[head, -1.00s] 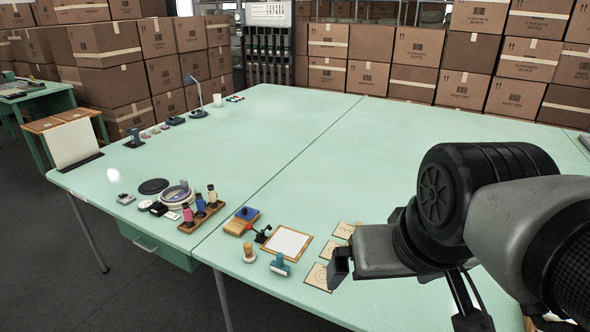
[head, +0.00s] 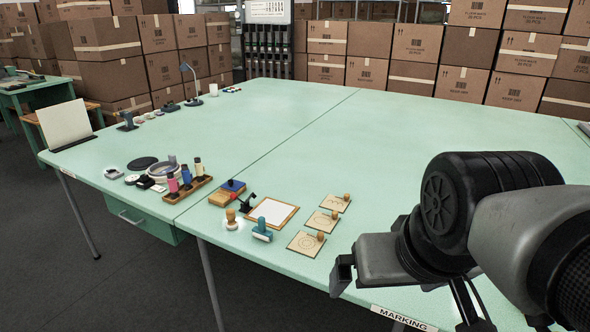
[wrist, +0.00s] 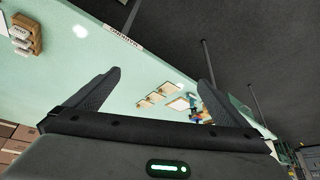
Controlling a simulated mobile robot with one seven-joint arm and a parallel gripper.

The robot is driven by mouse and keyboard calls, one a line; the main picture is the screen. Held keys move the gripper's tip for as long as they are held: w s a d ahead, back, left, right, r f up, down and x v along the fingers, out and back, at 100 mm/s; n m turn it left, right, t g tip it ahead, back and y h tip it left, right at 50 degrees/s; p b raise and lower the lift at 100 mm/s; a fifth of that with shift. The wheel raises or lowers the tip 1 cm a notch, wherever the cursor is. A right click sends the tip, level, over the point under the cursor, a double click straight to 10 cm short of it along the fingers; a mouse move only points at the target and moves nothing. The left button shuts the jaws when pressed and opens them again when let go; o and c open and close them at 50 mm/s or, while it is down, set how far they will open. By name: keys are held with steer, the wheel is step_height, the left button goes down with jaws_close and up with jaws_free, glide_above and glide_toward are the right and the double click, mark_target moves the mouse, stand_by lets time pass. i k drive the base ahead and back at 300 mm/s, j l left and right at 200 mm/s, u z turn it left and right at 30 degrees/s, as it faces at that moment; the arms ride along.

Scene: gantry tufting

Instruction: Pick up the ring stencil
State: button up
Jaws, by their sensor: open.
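Three square tan plates, each with a brown knob, lie in a row on the green table, right of the white framed pad. The nearest plate, marked with round rings, looks like the ring stencil (head: 307,243); it is small in the wrist view (wrist: 167,88). The middle plate (head: 321,222) has a fainter outline and the far plate (head: 334,203) a wavy mark. My gripper (wrist: 160,77) is open, with nothing between its fingers. In the head view it is to the right of the ring stencil, apart from it, above the table's front edge.
The framed pad (head: 270,214), blue stamp (head: 262,231) and wooden-handled stamp (head: 231,220) are left of the plates. A bottle rack (head: 188,191) stands farther left. A MARKING label (head: 403,318) is on the front edge.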

mark_target(305, 243)
steer(key=i+j+z, duration=0.25)
steer(key=j, duration=0.15)
steer(key=j+z, duration=0.2)
steer(key=j, duration=0.2)
steer(key=i+j+z, duration=0.25)
steer(key=j, duration=0.2)
steer(key=i+j+z, duration=0.3)
steer(key=i+j, duration=0.15)
steer(key=j, duration=0.1)
